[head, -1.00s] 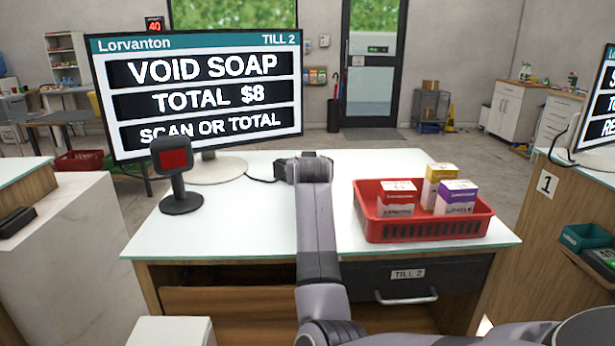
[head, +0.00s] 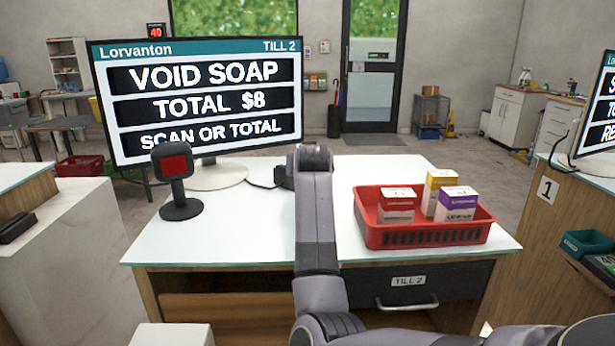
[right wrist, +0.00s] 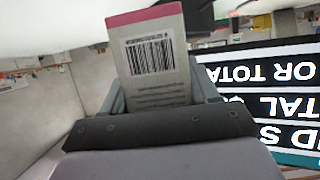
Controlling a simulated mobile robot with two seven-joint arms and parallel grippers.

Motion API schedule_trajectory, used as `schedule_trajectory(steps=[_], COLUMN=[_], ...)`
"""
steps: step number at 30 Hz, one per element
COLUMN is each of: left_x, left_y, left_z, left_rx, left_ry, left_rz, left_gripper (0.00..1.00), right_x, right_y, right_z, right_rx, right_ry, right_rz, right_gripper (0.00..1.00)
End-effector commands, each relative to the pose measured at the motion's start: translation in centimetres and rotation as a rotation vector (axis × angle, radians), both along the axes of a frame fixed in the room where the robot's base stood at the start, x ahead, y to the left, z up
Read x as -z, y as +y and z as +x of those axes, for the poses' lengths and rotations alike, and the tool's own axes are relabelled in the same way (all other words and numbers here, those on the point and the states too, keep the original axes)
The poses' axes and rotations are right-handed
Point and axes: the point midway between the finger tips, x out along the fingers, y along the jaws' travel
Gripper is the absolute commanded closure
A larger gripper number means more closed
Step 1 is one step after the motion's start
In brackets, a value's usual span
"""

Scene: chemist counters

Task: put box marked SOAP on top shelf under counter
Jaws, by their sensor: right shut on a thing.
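In the right wrist view my right gripper (right wrist: 160,98) is shut on a white box (right wrist: 152,85) with a pink edge. A barcode and small print show on the face towards the camera; no SOAP marking is readable. In the head view my right arm reaches up over the counter (head: 260,225), and the held box and gripper are hidden behind it. Under the counter top, an open wooden shelf space (head: 230,307) shows at the left, beside a dark drawer marked TILL 2 (head: 450,283). My left gripper is not in view.
A red basket (head: 425,236) with several small boxes stands at the counter's right. A monitor (head: 200,95) reading VOID SOAP and a scanner on a stand (head: 178,190) stand at the left. A second counter (head: 575,190) is at the right.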

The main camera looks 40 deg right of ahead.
Motion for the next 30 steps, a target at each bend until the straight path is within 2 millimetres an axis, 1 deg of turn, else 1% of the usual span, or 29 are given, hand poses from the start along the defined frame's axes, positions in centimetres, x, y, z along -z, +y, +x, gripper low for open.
schedule_trajectory(steps=[1, 9, 12, 15, 18, 22, 30], left_x=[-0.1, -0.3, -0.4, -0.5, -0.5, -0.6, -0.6], left_y=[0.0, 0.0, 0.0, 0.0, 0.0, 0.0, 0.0], left_z=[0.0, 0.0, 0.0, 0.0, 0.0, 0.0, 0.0], left_rx=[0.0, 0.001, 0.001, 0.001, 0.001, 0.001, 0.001], left_ry=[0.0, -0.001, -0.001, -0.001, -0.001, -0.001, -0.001], left_rz=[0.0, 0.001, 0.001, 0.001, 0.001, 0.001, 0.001], left_gripper=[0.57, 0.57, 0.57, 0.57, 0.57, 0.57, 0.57], right_x=[-1.7, -9.7, -12.1, -14.0, -15.3, -16.2, -16.4], right_y=[-0.1, -0.1, -0.1, -0.1, 0.0, 0.0, 0.0], right_z=[0.0, 0.0, 0.0, 0.0, 0.0, 0.0, 0.0], right_rx=[0.001, 0.002, 0.0, 0.001, 0.001, 0.001, 0.001], right_ry=[-0.008, -0.006, -0.005, -0.004, -0.002, -0.001, -0.001], right_rz=[-0.003, -0.003, -0.003, -0.003, -0.002, -0.002, -0.002], right_gripper=[0.77, 0.77, 0.77, 0.77, 0.77, 0.77, 0.77])
